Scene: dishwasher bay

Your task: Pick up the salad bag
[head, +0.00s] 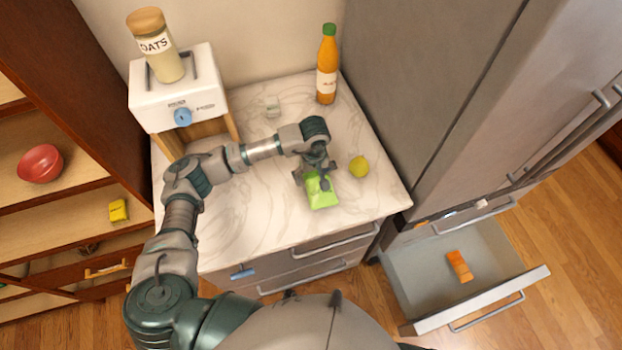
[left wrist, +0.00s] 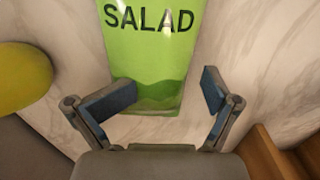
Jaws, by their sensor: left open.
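The green salad bag (head: 322,194) lies on the marble counter in the head view, partly hidden under my left gripper (head: 318,176). In the left wrist view the salad bag (left wrist: 152,50) fills the upper middle, with the word SALAD near the top. My left gripper (left wrist: 160,97) is open there, one finger on each side of the bag's near end. I cannot tell whether the fingers touch the bag. My right gripper is in neither view.
A yellow-green fruit (head: 359,166) sits just right of the bag. An orange bottle (head: 327,65) stands at the counter's back, and a white toaster (head: 180,92) with an oats jar (head: 157,46) is at left. An open drawer (head: 410,290) is at right.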

